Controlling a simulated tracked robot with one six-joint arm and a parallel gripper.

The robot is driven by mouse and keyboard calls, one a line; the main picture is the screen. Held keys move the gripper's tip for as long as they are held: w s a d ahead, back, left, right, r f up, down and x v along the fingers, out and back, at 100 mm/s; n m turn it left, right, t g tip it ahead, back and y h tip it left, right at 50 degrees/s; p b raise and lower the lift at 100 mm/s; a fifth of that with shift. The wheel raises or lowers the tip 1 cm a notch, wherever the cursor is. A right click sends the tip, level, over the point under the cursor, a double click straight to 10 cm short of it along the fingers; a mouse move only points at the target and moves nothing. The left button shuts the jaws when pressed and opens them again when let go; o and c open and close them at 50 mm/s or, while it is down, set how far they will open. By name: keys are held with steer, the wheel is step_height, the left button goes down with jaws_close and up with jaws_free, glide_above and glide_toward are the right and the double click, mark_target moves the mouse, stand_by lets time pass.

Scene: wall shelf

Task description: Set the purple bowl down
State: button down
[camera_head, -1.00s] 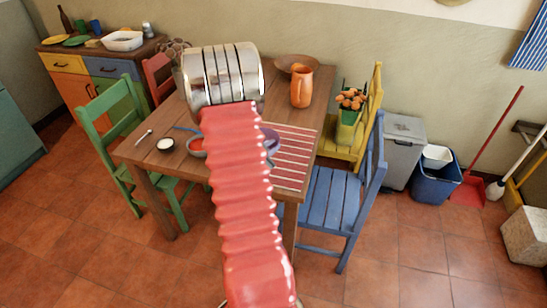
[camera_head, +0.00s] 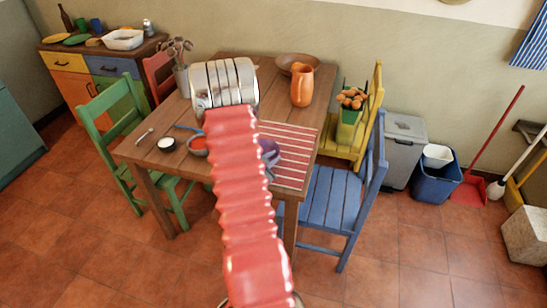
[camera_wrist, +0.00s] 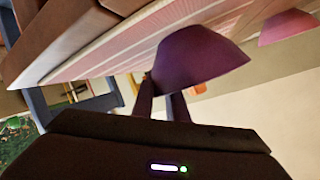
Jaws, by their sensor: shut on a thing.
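The purple bowl (camera_wrist: 200,55) is tilted in the wrist view, and my gripper (camera_wrist: 163,92) is shut on it near its lower left edge. In the head view the bowl (camera_head: 269,152) shows just right of my red arm, over or at the left edge of the striped mat (camera_head: 292,160). My arm hides part of the bowl and my gripper there. The mat also fills the upper part of the wrist view (camera_wrist: 105,50). I cannot tell whether the bowl touches it.
An orange pitcher (camera_head: 302,87) and brown bowl (camera_head: 297,62) stand behind. The mat's right part is clear.

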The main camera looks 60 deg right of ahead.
steer(key=shift+f, duration=0.1)
steer(key=c, duration=1.7)
jaws_free()
steer(key=v, duration=1)
steer(key=shift+w+a, duration=0.1)
steer(key=shift+a, duration=0.15)
steer(key=shift+v, duration=0.8)
